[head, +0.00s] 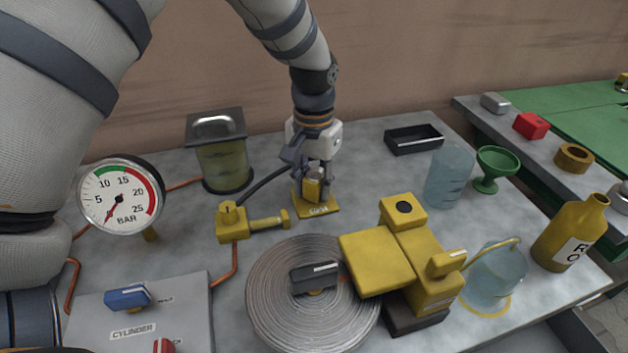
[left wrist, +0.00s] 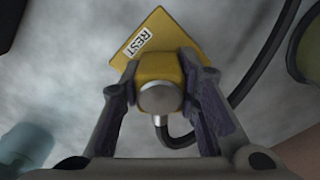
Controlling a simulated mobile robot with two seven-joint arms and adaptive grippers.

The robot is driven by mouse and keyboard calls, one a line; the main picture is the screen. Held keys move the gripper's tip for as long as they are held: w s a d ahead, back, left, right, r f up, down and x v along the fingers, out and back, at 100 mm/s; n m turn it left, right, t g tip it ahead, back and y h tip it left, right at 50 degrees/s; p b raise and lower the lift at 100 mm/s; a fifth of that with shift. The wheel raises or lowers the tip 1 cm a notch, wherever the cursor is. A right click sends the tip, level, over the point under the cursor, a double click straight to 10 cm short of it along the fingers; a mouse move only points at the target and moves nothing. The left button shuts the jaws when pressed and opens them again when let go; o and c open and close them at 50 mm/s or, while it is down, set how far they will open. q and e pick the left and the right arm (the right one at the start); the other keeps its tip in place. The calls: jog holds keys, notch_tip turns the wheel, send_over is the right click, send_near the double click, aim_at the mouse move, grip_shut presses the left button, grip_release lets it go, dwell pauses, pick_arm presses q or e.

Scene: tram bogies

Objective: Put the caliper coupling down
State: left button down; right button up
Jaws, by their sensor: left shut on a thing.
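My left gripper (head: 314,172) is shut on the caliper coupling (head: 312,190), a small yellow block with a silver round end and a black hose. In the left wrist view the coupling (left wrist: 160,85) sits between the two fingers of the gripper (left wrist: 165,95). It is at a yellow plate marked REST (head: 318,208), which also shows behind it in the left wrist view (left wrist: 140,38). I cannot tell whether the coupling touches the plate. My right gripper is not in view.
A yellow fitting (head: 235,222) stands left of the plate and a lidded fluid container (head: 222,160) behind it. A yellow pump-like unit (head: 385,260) and a coiled disc (head: 285,325) are in front. A black tray (head: 414,139) and a clear beaker (head: 450,178) stand to the right.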

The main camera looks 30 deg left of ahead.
aim_at(313, 177)
pick_arm(q)
jog(key=shift+f, duration=0.25)
jog(key=c, duration=1.2)
grip_release()
notch_tip(313, 177, up, 13)
jog(key=shift+r+p, duration=0.1)
jog(key=shift+p, duration=0.35)
